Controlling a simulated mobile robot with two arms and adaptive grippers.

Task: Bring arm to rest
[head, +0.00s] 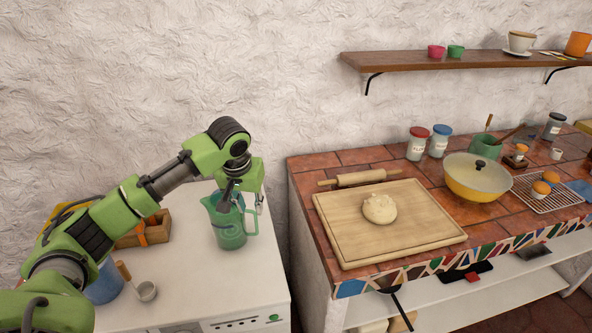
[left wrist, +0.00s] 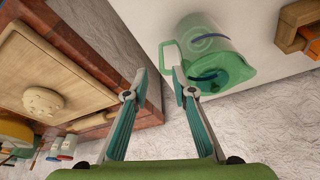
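My left arm comes in from the left of the head view, and its gripper (head: 243,199) points down at the green pitcher (head: 229,236). The pitcher stands upright on the white appliance top. In the left wrist view the gripper's two fingers (left wrist: 158,76) are apart, with bare wall showing between them. The pitcher (left wrist: 215,45) lies just beyond the right-hand finger there, and that finger overlaps its handle (left wrist: 168,55). I cannot tell whether they touch. Nothing is held. My right gripper is in neither view.
To the right, the tiled counter (head: 302,193) holds a dough board (head: 420,233), rolling pin (head: 360,178) and yellow pan (head: 475,180). A wall shelf (head: 440,61) hangs above.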

